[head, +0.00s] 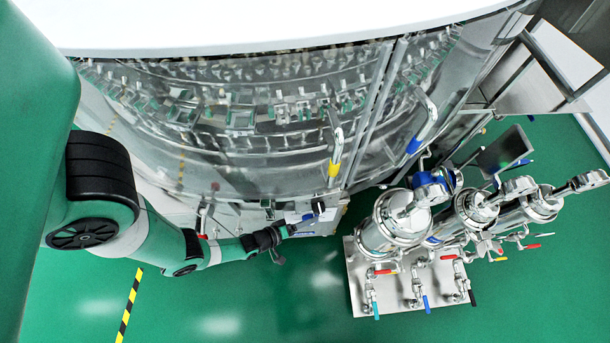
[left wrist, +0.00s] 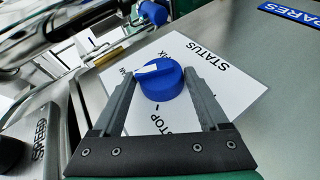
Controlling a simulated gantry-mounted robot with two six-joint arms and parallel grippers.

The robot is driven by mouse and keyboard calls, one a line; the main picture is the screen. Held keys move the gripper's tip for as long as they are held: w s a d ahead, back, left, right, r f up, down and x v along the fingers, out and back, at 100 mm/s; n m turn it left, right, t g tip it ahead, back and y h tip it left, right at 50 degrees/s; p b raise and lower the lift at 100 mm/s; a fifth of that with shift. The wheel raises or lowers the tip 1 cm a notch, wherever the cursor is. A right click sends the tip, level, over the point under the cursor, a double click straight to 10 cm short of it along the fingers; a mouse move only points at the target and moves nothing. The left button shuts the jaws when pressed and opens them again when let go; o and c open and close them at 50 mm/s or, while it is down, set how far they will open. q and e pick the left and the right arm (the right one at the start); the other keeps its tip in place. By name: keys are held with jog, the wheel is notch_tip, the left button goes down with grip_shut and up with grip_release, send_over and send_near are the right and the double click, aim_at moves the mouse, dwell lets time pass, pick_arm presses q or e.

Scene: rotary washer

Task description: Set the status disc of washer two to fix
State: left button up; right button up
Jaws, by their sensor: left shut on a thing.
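The status disc (left wrist: 161,84) is a round blue knob with a white mark on its upper left. It sits on a white card (left wrist: 225,95) printed STATUS, with STOP below the knob and a label ending in IX above it; another label at its left is partly hidden by a finger. The white mark points left in the left wrist view, towards that partly hidden label. My left gripper (left wrist: 158,80) is shut on the disc, one finger on each side. In the head view my left gripper (head: 291,229) is at the washer's lower front panel. My right gripper is not in view.
A second blue knob (left wrist: 153,12) and a blue SPARES plate (left wrist: 291,14) are near the card. A SPEED label (left wrist: 40,139) is on the left panel. The round glass-walled washer (head: 250,110) fills the back. Steel filter housings (head: 395,220) with valves stand at right.

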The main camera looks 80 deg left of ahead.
pick_arm(q)
jog(key=shift+g+p, duration=0.5)
jog(key=shift+s+f, duration=0.1)
jog(key=o, duration=1.3)
jog(key=shift+c, duration=0.2)
